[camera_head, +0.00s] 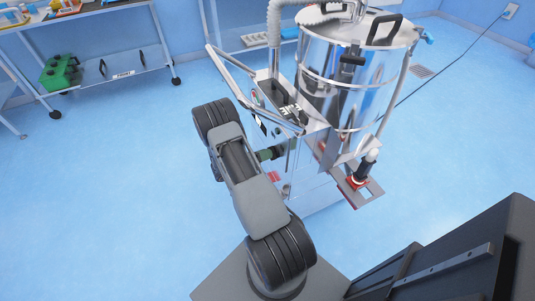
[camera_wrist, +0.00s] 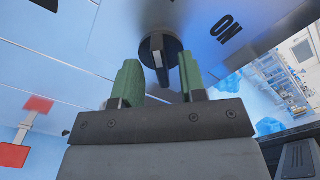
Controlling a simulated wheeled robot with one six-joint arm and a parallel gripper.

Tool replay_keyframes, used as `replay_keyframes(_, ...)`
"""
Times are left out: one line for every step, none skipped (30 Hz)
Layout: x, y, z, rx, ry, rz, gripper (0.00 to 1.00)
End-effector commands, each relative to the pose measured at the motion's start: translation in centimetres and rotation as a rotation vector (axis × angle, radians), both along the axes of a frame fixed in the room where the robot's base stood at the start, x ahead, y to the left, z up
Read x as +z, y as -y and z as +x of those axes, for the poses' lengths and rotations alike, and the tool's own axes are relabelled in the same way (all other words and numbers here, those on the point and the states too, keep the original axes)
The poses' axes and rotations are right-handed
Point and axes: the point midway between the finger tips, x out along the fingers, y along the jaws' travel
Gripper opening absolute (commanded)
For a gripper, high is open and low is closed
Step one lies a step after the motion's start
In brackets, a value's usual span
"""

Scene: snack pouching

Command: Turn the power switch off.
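The power switch (camera_wrist: 158,55) is a dark round knob with a raised bar, on a shiny metal panel in the wrist view. The label "ON" (camera_wrist: 226,27) is printed to its right; no "OFF" mark is legible. The bar points down the picture, toward my gripper. My gripper (camera_wrist: 158,72) has two green fingers, spread apart, with the lower end of the bar showing between them. I cannot tell whether either finger touches it. In the head view my gripper (camera_head: 274,152) is at the side of the steel machine (camera_head: 340,85), and the switch is hidden there.
The machine has a large steel hopper and a protruding platform with a red-based nozzle (camera_head: 359,179). A cart (camera_head: 125,75) with a green object (camera_head: 60,71) stands at the back left. Blue floor to the left is clear. A cable runs to the wall outlet.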

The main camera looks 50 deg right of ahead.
Motion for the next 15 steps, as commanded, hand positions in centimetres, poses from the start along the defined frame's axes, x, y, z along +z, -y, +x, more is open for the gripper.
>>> replay_keyframes(0.0,-0.8,0.4,0.004,0.000,0.000,0.38)
replay_keyframes(0.0,-1.4,0.6,0.006,0.000,0.000,0.38)
replay_keyframes(0.0,-2.1,0.9,0.005,0.000,0.001,0.38)
replay_keyframes(-0.1,-2.7,1.2,0.006,0.000,0.001,0.38)
replay_keyframes(0.0,-3.3,1.4,0.006,0.000,0.001,0.38)
replay_keyframes(0.0,-4.1,1.7,0.006,0.000,0.000,0.38)
replay_keyframes(0.0,-4.7,2.0,0.006,0.000,0.000,0.38)
replay_keyframes(0.0,-5.2,2.2,0.006,0.000,0.000,0.38)
replay_keyframes(-0.1,-6.0,2.5,0.005,0.000,0.001,0.38)
replay_keyframes(-0.1,-6.5,2.7,0.005,0.001,0.000,0.38)
replay_keyframes(-0.1,-7.1,2.9,0.005,0.001,0.000,0.38)
replay_keyframes(-0.1,-7.7,3.2,0.005,0.001,0.000,0.38)
replay_keyframes(-0.1,-8.2,3.4,0.004,0.000,0.000,0.38)
replay_keyframes(0.0,-8.6,3.5,0.003,0.000,0.000,0.38)
replay_keyframes(0.0,-9.2,3.7,0.003,-0.001,0.000,0.38)
